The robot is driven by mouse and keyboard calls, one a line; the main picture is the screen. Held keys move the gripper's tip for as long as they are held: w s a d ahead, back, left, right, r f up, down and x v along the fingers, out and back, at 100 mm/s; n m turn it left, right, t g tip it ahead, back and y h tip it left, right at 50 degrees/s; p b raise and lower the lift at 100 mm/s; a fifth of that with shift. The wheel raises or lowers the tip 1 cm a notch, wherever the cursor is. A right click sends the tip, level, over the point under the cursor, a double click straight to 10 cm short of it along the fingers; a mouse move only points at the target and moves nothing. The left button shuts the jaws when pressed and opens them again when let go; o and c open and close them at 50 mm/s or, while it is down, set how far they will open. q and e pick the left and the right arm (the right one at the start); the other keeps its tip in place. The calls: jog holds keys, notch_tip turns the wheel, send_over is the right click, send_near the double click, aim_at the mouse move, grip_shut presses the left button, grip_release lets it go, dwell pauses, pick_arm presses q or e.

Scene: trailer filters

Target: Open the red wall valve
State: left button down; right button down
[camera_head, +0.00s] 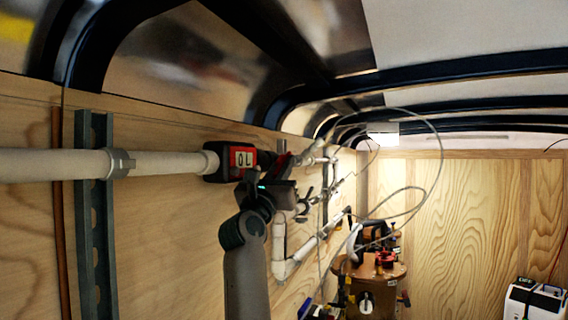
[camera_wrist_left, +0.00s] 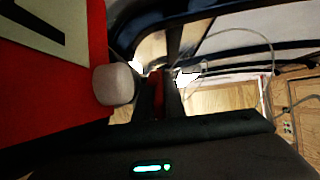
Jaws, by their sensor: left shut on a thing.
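The red wall valve (camera_head: 242,158) sits in line with the white pipe on the left wall, with a dark housing and a white label. In the left wrist view its red body (camera_wrist_left: 45,95) fills the left side, with a rounded grey stub (camera_wrist_left: 113,85) beside it. My left gripper (camera_head: 283,168) is at the valve's right side. It is shut on a narrow red piece (camera_wrist_left: 156,92), apparently the valve's handle, which shows between the dark fingers (camera_wrist_left: 167,88). The gripper hides much of the handle in the head view. My right gripper is in neither view.
White pipe (camera_head: 50,165) runs along the plywood wall past a grey upright rail (camera_head: 95,220). More pipework (camera_head: 280,245) and a looping cable (camera_head: 440,165) lie beyond my arm. A round wooden table (camera_head: 385,270) with tools stands farther back. A white machine (camera_head: 535,300) is at lower right.

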pick_arm(q)
jog(key=shift+r, duration=0.2)
jog(key=c, duration=1.9)
grip_release()
jog(key=shift+c, duration=0.2)
jog(key=shift+o, duration=0.5)
jog(key=shift+f, duration=0.1)
jog(key=shift+f, duration=0.15)
jog(key=shift+s+a+f+b, duration=0.15)
jog(key=shift+s+f+b, duration=0.2)
jog(key=shift+b, duration=0.1)
jog(key=b+v, duration=0.8)
jog(key=v, duration=0.8)
jog(key=shift+s, duration=0.15)
